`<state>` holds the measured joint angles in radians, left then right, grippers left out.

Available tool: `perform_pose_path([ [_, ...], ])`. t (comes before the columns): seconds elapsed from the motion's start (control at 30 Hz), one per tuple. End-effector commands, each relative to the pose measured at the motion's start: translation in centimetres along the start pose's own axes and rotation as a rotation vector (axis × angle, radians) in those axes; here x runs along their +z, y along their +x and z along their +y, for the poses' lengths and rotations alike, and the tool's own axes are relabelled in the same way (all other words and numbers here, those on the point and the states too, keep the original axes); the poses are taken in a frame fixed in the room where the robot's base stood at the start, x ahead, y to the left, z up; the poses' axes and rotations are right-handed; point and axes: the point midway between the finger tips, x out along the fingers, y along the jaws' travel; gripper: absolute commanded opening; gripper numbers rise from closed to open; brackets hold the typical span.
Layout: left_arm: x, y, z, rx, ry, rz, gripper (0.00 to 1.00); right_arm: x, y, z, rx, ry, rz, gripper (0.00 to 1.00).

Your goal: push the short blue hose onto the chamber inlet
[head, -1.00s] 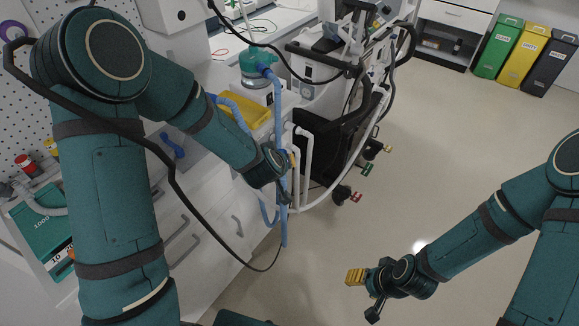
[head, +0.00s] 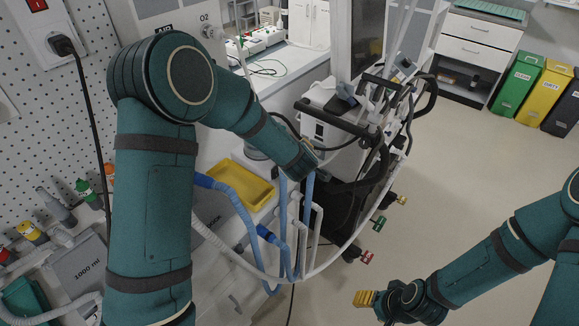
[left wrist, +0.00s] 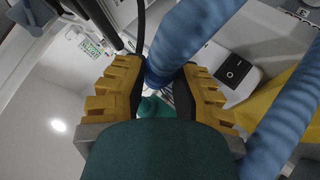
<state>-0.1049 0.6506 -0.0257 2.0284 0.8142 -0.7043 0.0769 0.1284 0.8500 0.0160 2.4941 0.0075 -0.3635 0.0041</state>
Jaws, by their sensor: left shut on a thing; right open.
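My left gripper (left wrist: 158,80) shows its two yellow fingers in the left wrist view, shut on a ribbed blue hose (left wrist: 190,38) with a darker blue end. My right gripper (head: 364,299) is open and empty over the floor.
A yellow tray (head: 243,168) sits on the counter, with blue hoses looping past it. The ventilator cart (head: 335,125) stands behind my left wrist, with a white hose curving below. Free floor lies to the right; bins (head: 545,92) stand far right.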

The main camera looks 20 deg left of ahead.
Motion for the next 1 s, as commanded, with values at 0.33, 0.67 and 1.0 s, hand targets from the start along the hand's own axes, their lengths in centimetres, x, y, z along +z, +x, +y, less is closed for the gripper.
perform_pose_path([
  [0.33,0.4,1.1,6.3,-0.18,-0.327,0.295,0.0,-0.9,-3.2,-1.2,0.001,0.006,0.016,0.53],
  [0.67,2.5,0.3,8.8,-0.291,-0.523,0.497,0.0,-1.5,-4.7,-1.8,0.002,0.01,0.026,0.53],
  [1.0,1.9,0.3,8.3,-0.302,-0.541,0.519,0.0,-1.4,-4.5,-1.7,0.003,0.01,0.027,0.53],
])
